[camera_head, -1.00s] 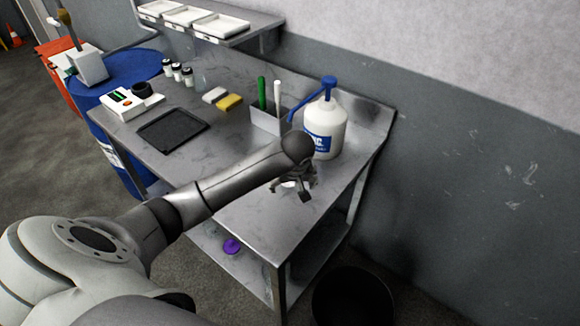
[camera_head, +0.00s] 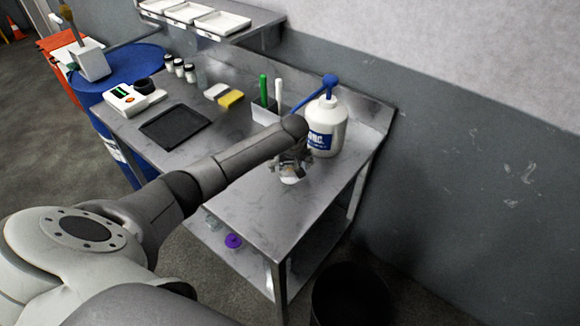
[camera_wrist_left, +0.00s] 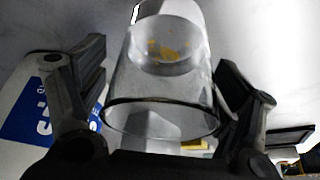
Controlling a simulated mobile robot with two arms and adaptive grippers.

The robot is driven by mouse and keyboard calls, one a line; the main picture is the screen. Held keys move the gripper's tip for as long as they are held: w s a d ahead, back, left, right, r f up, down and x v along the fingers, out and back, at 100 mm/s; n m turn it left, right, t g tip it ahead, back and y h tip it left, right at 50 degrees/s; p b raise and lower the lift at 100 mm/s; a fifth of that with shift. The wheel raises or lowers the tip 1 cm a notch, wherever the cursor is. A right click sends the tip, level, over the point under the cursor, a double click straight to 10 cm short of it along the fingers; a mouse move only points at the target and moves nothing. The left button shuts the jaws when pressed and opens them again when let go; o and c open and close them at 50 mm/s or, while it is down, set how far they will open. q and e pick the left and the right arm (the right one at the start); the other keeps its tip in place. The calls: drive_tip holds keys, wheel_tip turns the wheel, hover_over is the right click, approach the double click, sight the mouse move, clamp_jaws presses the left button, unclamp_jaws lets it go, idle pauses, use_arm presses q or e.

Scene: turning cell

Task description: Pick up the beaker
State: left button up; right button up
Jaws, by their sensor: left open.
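The beaker (camera_wrist_left: 158,95) is a clear glass cylinder with a dark rim line, seen large in the left wrist view. Its round end and some yellow patches show through the glass. My left gripper (camera_wrist_left: 165,68) is open, with one finger on each side of the beaker. I cannot tell whether either finger touches the glass. In the head view my left gripper (camera_head: 291,164) is low over the steel table (camera_head: 250,212), and only a pale part of the beaker (camera_head: 291,176) shows beneath it. My right gripper is not in view.
A white pump bottle (camera_head: 326,128) with a blue label stands close behind the gripper. A holder with a green and a white handle (camera_head: 266,115), a sponge (camera_head: 230,99) and a black tray (camera_head: 175,127) lie farther back. The table's front is clear.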

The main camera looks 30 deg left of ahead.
use_arm(q)
drive_tip(key=shift+a+f, duration=0.1)
drive_tip(key=shift+f, duration=0.15)
drive_tip(key=c, duration=1.1)
drive_tip(key=shift+c, duration=0.3)
drive_tip(key=shift+c, duration=0.6)
drive_tip(key=shift+r, duration=0.1)
